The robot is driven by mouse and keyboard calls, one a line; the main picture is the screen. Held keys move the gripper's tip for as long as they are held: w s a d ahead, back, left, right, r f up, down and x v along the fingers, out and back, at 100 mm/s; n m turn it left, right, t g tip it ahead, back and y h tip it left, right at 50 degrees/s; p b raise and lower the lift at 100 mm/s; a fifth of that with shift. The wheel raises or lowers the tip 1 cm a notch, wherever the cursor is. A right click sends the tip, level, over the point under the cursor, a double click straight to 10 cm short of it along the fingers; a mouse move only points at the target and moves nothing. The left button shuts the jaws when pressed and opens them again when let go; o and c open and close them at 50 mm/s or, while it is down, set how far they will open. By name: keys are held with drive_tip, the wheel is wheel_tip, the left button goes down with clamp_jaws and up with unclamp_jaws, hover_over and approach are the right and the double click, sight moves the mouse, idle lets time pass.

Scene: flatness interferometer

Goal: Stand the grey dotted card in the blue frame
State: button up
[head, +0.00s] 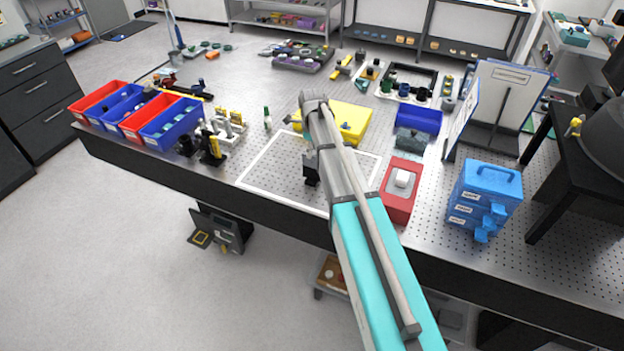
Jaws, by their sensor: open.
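My gripper (311,172) shows as a small dark shape below the bent wrist, over the white-outlined area of the perforated table. It is open, and I see nothing held in it. A grey speckled piece (410,142) lies to the right of my arm, in front of a blue open-topped holder (418,119). It may be the grey dotted card, but its dots are too small to make out. A white panel with blue edges (461,118) stands upright farther right; I cannot tell which blue thing is the frame. My gripper is apart from all of these.
A red box with a white top piece (400,190) and a blue drawer unit (485,196) stand right of my arm. A yellow case (345,121) lies behind it. Red and blue bins (172,125) line the left. The white-outlined area (265,172) is mostly clear.

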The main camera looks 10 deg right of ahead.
sight(313, 167)
drive_tip(key=shift+f, duration=0.15)
drive_tip(key=shift+s+f+b, duration=0.15)
drive_tip(key=shift+f+b, duration=2.3)
drive_tip(key=shift+b, duration=0.15)
clamp_jaws()
